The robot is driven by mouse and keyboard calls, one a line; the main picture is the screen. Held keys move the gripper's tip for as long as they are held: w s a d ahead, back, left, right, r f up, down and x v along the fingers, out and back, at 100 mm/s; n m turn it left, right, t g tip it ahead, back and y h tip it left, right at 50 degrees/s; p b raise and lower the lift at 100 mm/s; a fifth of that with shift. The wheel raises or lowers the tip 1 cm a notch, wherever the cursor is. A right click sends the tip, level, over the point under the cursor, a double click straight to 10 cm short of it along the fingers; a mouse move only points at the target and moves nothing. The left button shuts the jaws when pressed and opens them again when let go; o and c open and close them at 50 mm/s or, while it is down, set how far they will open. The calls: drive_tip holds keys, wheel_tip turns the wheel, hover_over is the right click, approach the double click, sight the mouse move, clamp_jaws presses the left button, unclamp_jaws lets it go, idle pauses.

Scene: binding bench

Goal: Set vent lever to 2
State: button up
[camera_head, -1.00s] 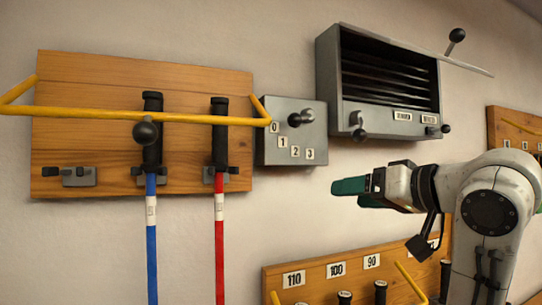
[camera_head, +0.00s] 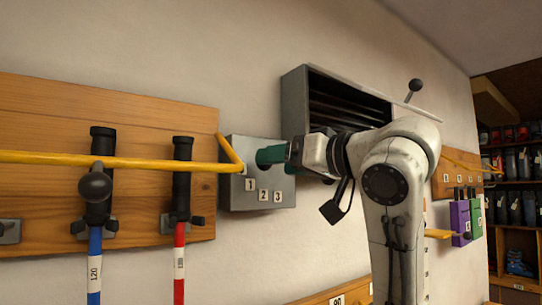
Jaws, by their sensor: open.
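A grey box (camera_head: 229,189) on the wall carries number labels. The labels 1 (camera_head: 250,184), 2 (camera_head: 263,195) and 3 (camera_head: 277,196) show along its lower face, while the 0 is hidden around the yellow bar's end. The lever on this box is hidden behind my gripper (camera_head: 268,156), so its setting cannot be seen. My gripper, with green fingers, is in front of the upper right part of the box. It is open. I cannot tell whether the lever is between the fingers or whether they touch it.
A yellow bar (camera_head: 120,160) crosses the wooden board (camera_head: 60,110) at left and ends by the box. Blue (camera_head: 95,255) and red (camera_head: 179,262) poles hang there. A slatted grey vent unit (camera_head: 293,100) is behind my arm at right. Shelves (camera_head: 510,165) stand far right.

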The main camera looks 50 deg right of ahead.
drive_tip(key=shift+w+d+p, duration=0.1)
drive_tip(key=shift+w+p, duration=0.2)
drive_tip(key=shift+w, duration=1.25)
drive_tip(key=c, duration=1)
